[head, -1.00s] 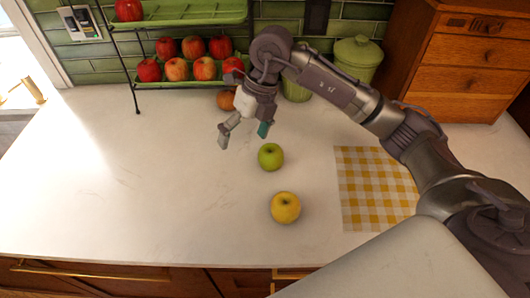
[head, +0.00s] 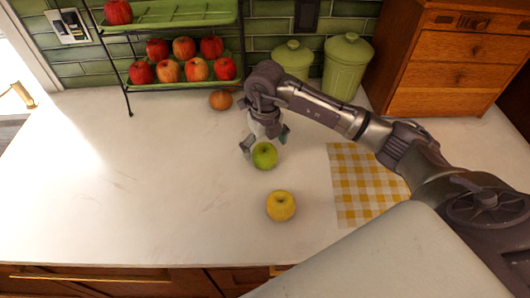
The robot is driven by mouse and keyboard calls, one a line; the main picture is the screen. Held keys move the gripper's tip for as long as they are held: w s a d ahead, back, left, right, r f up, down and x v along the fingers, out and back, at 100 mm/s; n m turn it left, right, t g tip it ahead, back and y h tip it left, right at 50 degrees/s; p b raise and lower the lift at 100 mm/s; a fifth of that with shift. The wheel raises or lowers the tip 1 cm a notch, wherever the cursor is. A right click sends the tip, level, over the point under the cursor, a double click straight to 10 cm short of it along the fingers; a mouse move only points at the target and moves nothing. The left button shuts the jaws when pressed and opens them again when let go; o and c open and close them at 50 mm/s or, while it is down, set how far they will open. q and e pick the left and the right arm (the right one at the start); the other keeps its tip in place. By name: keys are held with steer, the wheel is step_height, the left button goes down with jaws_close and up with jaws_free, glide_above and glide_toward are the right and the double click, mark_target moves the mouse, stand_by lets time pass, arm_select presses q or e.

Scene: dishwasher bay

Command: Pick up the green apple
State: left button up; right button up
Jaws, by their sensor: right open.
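The green apple (head: 264,156) sits on the white countertop, a little right of the middle of the head view. My right gripper (head: 263,144) is open just above and behind it, its fingers pointing down with one to each side of the apple's upper part. I cannot tell whether a finger touches the apple. My left gripper is not in view.
A yellow apple (head: 281,206) lies in front of the green one. A yellow checked cloth (head: 352,190) lies to the right. A tiered rack (head: 181,83) of red apples, an orange-brown fruit (head: 220,99), green canisters (head: 345,68) and a wooden drawer cabinet (head: 440,60) stand behind. The left counter is clear.

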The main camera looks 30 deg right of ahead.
mark_target(265, 149)
steer(key=shift+f+p, duration=0.3)
steer(key=shift+f, duration=1.25)
steer(key=c, duration=1.3)
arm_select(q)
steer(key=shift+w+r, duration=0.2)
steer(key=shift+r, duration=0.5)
arm_select(e)
steer(key=shift+r, duration=0.1)
